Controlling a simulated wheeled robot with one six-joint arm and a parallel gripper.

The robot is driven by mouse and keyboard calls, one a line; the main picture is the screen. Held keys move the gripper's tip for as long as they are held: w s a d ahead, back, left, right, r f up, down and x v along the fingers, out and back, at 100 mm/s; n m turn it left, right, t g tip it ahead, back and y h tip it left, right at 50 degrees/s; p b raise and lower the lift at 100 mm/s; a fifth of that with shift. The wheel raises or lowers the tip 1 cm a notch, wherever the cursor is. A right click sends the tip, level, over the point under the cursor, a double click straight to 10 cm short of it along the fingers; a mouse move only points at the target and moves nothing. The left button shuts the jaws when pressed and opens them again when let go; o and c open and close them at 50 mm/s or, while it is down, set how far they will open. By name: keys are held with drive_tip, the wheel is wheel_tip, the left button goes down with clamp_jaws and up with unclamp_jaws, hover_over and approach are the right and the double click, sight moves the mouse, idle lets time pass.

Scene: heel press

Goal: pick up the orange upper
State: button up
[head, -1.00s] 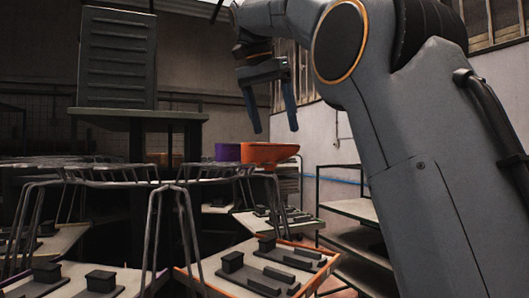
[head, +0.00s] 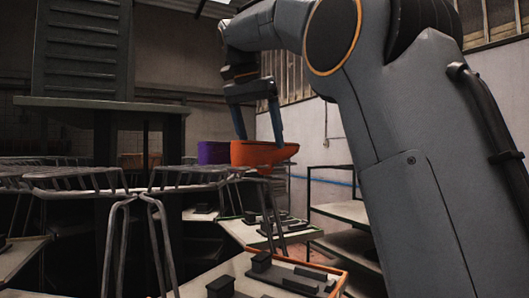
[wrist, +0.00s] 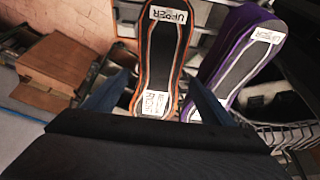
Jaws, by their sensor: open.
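The orange upper (head: 264,154) sits on the wire rack at the middle right of the head view. In the wrist view it shows as a long dark sole with an orange edge and white labels (wrist: 158,62). My gripper (head: 259,139) is open above and around the near side of the orange upper, with its blue fingers pointing down. In the wrist view the fingers (wrist: 155,95) lie to the left and right of the upper's near end. I cannot tell whether they touch it.
A purple upper (head: 213,152) stands close to the left of the orange one, near the right finger in the wrist view (wrist: 240,52). Wire racks (head: 75,180) spread left. Trays with dark blocks (head: 262,277) lie below. A shelf (head: 345,212) stands at the right.

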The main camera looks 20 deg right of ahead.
drive_tip(key=shift+x, duration=1.55)
drive_tip(key=shift+d, duration=0.1)
drive_tip(key=c, duration=1.2)
drive_tip(key=shift+r, duration=0.1)
drive_tip(key=shift+c, duration=0.2)
